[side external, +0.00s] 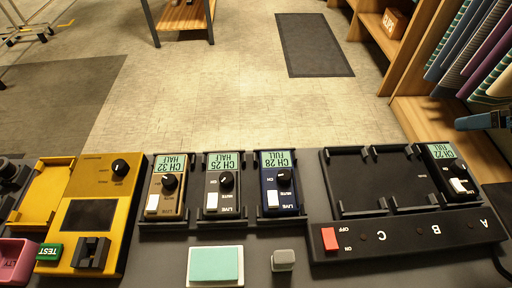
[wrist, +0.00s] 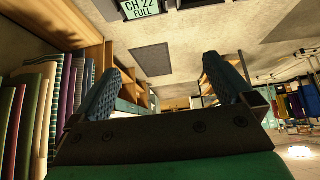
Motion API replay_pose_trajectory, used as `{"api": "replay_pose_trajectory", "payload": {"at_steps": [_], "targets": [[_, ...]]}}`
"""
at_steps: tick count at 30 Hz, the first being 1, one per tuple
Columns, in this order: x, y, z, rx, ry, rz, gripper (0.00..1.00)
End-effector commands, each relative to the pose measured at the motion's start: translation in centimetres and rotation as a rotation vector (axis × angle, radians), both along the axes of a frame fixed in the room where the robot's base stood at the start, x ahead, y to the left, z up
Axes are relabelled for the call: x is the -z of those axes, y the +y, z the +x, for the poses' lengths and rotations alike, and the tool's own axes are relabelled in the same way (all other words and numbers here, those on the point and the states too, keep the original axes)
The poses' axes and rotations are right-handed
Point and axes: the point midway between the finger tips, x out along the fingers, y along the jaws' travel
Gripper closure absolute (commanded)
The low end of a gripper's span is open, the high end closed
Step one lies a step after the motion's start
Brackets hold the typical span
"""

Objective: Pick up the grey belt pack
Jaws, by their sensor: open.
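The grey belt pack (side external: 225,184), with a black knob, a white switch and a green display reading CH 25 HALF upside down, sits in a dark cradle, in the middle of a row of three. A gold pack (side external: 167,187) marked CH 32 HALF is on its left and a navy pack (side external: 282,184) marked CH 28 FULL on its right. In the wrist view my gripper (wrist: 163,66) is open with nothing between its blue ribbed fingers. Part of it shows at the right edge of the side view (side external: 482,121), far right of the grey pack. The grey pack is not seen in the wrist view.
A black charger (side external: 400,240) at right holds a black pack (side external: 446,170) marked CH 22 FULL; its display also shows atop the wrist view (wrist: 140,8). A yellow tester (side external: 88,208) stands left. A teal pad (side external: 215,264) and small grey block (side external: 283,260) lie in front.

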Motion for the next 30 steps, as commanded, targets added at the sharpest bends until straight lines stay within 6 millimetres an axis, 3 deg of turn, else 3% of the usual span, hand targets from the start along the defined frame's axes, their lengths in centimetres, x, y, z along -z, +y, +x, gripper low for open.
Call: {"api": "replay_pose_trajectory", "payload": {"at_steps": [5,8,11,16,21,25,30], "targets": [[-0.5,0.8,0.6,-0.009,0.016,0.014,0.00],[-1.6,2.6,1.8,-0.024,0.058,0.046,0.00],[-2.7,5.8,3.7,-0.040,0.126,0.085,0.00],[-3.3,12.6,6.4,-0.054,0.260,0.129,0.00],[-2.2,20.5,7.6,-0.056,0.389,0.131,0.00],[-0.1,26.8,6.9,-0.047,0.479,0.107,0.00],[3.4,33.6,4.1,-0.028,0.568,0.054,0.00]]}}
